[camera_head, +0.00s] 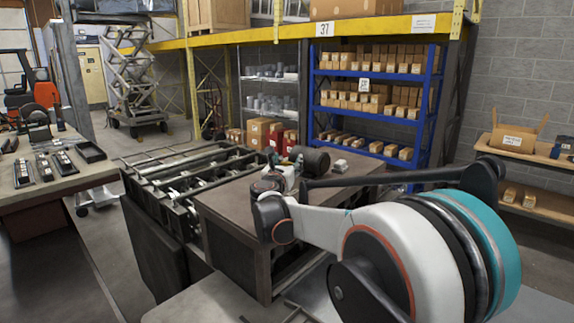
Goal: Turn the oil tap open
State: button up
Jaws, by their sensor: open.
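My arm reaches in from the lower right, over the brown top of a machine (235,205). My gripper (276,177) is at the far end of the arm, small and partly hidden by my own wrist, above the machine top. Its jaws are open, but the fingertips are hard to make out. A dark cylinder, like a motor (312,160), lies on the machine's far side, just right of my gripper. I cannot pick out the oil tap; it is hidden or too small to tell. I cannot tell whether my gripper touches anything.
The machine's roller frame (180,180) extends to the left. A workbench (70,192) with tools stands at far left. A blue shelf (315,95) of small boxes and cartons (262,132) stand behind. A wooden shelf (545,158) is at right. Open floor shows between workbench and machine.

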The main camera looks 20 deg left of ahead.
jog(key=shift+c, duration=0.6)
jog(key=c, duration=1)
jog(key=shift+o, duration=0.2)
jog(key=shift+d+n+y, duration=0.1)
jog(key=shift+n+y, duration=0.2)
jog(key=shift+y, duration=0.2)
jog(key=n+g+y+p, duration=0.1)
jog(key=n+y, duration=0.1)
jog(key=y, duration=0.1)
jog(key=shift+d+n+y, duration=0.1)
jog(key=shift+n+y, duration=0.2)
jog(key=shift+y, duration=0.1)
jog(key=n+g+y+p, duration=0.1)
jog(key=n+g+y, duration=0.2)
jog(key=y, duration=0.1)
jog(key=shift+w+n+y, duration=0.1)
jog(key=shift+n+y, duration=0.2)
jog(key=shift+y, duration=0.1)
jog(key=n+g+y+p, duration=0.1)
jog(key=n+g+y, duration=0.1)
jog(key=g, duration=0.1)
jog(key=n+g+y, duration=0.2)
jog(key=n+g, duration=0.1)
jog(key=shift+g+y+p, duration=0.4)
